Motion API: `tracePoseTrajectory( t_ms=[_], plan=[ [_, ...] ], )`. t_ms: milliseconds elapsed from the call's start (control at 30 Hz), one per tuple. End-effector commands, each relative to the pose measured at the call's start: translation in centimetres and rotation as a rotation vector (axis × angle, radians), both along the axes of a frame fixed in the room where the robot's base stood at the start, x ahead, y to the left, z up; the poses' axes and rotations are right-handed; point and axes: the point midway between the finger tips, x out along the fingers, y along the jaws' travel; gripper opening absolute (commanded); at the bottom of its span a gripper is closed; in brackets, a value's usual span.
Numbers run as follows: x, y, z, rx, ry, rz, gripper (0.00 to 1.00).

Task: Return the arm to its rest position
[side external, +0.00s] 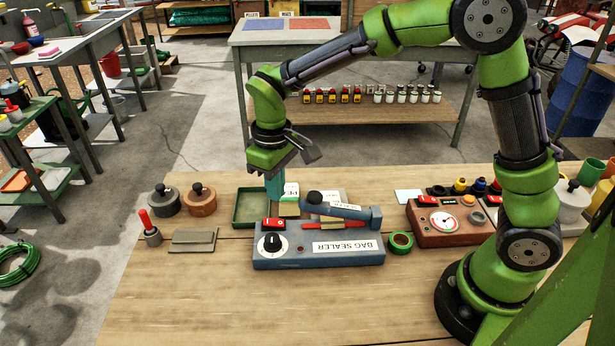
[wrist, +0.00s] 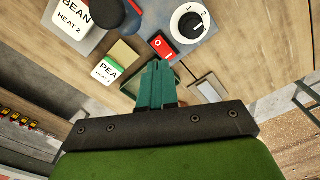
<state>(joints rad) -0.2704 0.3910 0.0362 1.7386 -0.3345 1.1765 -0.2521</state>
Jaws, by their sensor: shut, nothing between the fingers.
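My gripper (side external: 274,187) hangs from my green arm above the back of the wooden workbench (side external: 190,290), pointing down. Its teal fingers are together with nothing between them, as the wrist view (wrist: 157,75) also shows. In the side view the fingertips are over or just behind the right part of a shallow green tray (side external: 250,222). They are close to a small card with a green edge (wrist: 110,71), marked PEA. The blue bag sealer (side external: 320,256) stands in front of the gripper, with its black dial (wrist: 190,25) and red switch (wrist: 163,45).
Two lidded round pots (side external: 200,203) and a red-handled tool (side external: 148,228) stand left of the tray. A green tape roll (side external: 400,242) and a red-brown device (side external: 440,222) are to the right. A metal table (side external: 245,37) stands behind. The bench's front left is clear.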

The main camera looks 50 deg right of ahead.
Motion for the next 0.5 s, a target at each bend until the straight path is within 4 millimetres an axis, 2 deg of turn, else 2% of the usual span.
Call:
tracePoseTrajectory(
  t_ms=[33, 67, 267, 500],
  plan=[
    [-0.9, -0.1, -0.7, 0.004, 0.017, -0.02, 0.0],
    [-1.3, -0.2, -0.6, 0.012, 0.013, -0.035, 0.0],
    [-4.9, -2.3, 3.0, 0.09, -0.074, -0.182, 0.0],
    [-10.4, -5.6, 7.6, 0.21, -0.24, -0.383, 0.0]
  ],
)
